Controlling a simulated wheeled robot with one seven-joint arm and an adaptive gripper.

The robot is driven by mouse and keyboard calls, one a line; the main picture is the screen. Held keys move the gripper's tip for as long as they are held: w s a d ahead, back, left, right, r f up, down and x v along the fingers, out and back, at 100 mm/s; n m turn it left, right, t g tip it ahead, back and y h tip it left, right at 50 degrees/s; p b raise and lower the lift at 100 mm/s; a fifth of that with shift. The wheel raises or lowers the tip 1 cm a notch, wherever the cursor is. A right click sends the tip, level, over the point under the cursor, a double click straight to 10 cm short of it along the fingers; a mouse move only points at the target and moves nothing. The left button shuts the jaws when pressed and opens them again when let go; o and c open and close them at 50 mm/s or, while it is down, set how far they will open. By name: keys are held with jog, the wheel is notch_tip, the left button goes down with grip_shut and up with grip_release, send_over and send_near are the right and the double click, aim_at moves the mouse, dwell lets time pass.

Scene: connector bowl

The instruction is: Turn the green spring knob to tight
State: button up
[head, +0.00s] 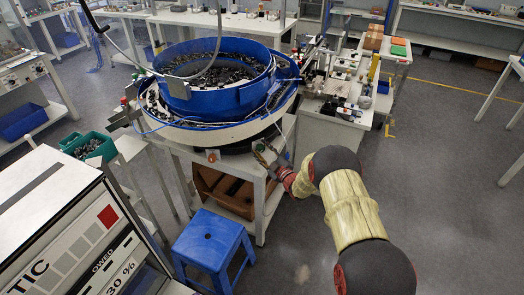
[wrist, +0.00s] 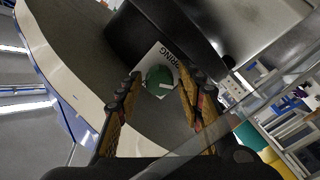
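The green spring knob (wrist: 158,80) shows in the wrist view on a white plate with lettering that reads like "SPRING" (wrist: 170,58). A pale pointer mark on the knob points to the right. My gripper (wrist: 157,92) is open, with one finger on each side of the knob in the picture. I cannot tell whether the fingers touch it. In the head view my gripper (head: 268,155) is at the front right edge of the table under the blue bowl (head: 205,95). The knob cannot be made out there.
The bowl feeder's white rim (head: 220,132) overhangs the table near my gripper. A blue stool (head: 213,240) stands on the floor in front. A white bench with fixtures (head: 335,110) stands to the right. The grey floor at the right is clear.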

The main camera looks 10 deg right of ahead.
grip_shut()
dwell(0.5)
jog(key=m, duration=0.5)
jog(key=shift+m+b, duration=0.3)
jog(key=m, duration=0.5)
jog(key=shift+d, duration=0.1)
jog(key=m+p, duration=0.1)
jog(key=m, duration=0.5)
jog(key=shift+d+m, duration=0.1)
jog(key=shift+m, duration=0.3)
jog(key=m+p, duration=0.1)
jog(key=m, duration=0.5)
jog(key=shift+p, duration=0.3)
jog(key=shift+f+m, duration=0.1)
jog(key=shift+m, duration=0.3)
jog(key=shift+o, duration=1.1)
grip_release()
